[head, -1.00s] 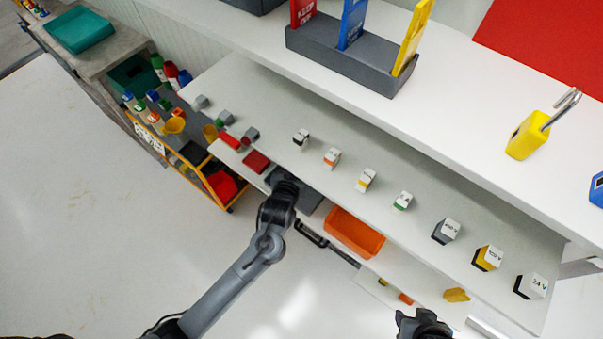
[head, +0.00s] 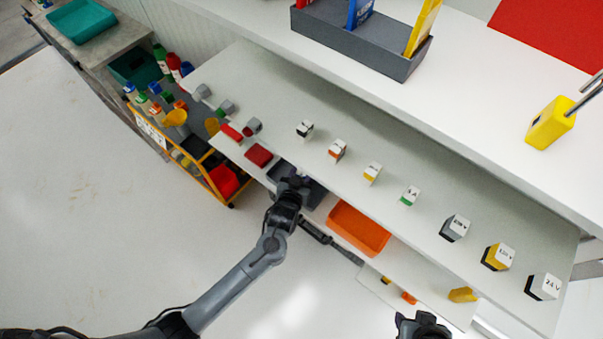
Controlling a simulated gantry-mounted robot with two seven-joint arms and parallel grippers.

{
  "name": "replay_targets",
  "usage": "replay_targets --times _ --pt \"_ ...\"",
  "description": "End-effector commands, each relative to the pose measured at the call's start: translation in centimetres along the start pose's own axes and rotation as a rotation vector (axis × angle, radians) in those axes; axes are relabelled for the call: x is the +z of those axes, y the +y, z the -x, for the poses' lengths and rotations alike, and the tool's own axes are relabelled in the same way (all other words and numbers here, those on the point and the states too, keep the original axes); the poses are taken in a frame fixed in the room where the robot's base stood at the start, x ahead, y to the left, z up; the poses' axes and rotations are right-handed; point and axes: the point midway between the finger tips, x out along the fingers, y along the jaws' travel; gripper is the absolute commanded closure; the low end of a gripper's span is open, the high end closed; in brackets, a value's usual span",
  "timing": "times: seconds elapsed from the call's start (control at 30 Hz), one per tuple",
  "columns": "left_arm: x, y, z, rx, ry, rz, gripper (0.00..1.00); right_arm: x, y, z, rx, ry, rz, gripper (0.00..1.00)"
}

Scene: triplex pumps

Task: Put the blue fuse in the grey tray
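The grey tray (head: 315,194) is on the lower shelf, left of the orange tray, and is partly hidden by my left arm. My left gripper (head: 293,180) is over or in the grey tray; its fingers are small and dark, so I cannot tell whether they are open or shut. I cannot make out a blue fuse in the view; it may be hidden by the gripper. My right gripper (head: 424,322) is at the bottom edge, right of centre, away from the trays, and its fingers are unclear.
The orange tray (head: 358,229) is right of the grey one. A cart (head: 180,150) is at left.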

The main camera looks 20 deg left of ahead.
Motion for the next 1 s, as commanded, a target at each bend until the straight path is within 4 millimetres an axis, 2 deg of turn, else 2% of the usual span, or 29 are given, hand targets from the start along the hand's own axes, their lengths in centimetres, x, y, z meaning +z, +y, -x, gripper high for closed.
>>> replay_targets --times 0.27,0.3,0.43,0.83,1.0 --pt "0.4 0.0 -0.2 0.000 0.000 -0.001 0.90 0.0 -0.1 -0.2 -0.003 0.002 -0.004 0.57" --pt "0.3 0.0 -0.1 0.000 0.000 -0.001 0.54 -0.1 -0.1 -0.1 -0.003 0.002 -0.004 0.57" --pt "0.3 0.0 -0.1 0.000 0.000 -0.001 0.35 -0.1 -0.1 -0.1 -0.003 0.002 -0.004 0.57" --pt "-0.2 0.0 0.2 0.000 0.000 -0.001 0.35 -0.1 0.1 0.2 0.003 0.001 0.004 0.57" --pt "-0.1 0.0 2.3 0.001 -0.002 -0.001 0.35 -0.3 0.2 0.7 0.005 0.001 0.006 0.57"
